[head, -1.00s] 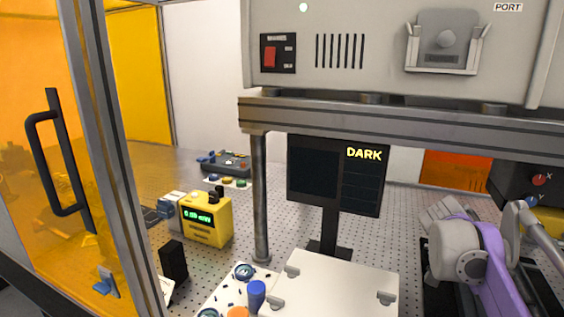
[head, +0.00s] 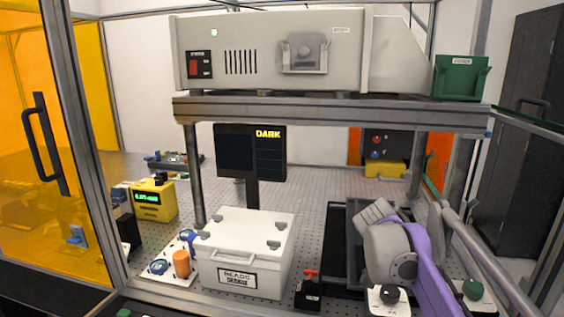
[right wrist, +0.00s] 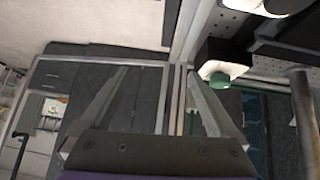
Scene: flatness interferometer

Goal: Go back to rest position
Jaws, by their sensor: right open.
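My right arm (head: 432,275), purple and grey, reaches into the lower right of the head view, in front of a dark tray-like frame. Its fingertips cannot be made out there. In the right wrist view my right gripper (right wrist: 157,85) has its two fingers spread wide apart with nothing between them. Beyond the fingers are floor and dark panels. A green knob on a white block (right wrist: 220,76) appears beside the right finger, with a clear gap uncertain. My left gripper is not in view.
A white lidded box (head: 238,278) stands on the perforated bench, left of my right arm. A small red-handled black device (head: 309,290) is between them. A grey instrument (head: 270,50) sits on the shelf (head: 330,112) above. An orange door (head: 25,190) stands at left.

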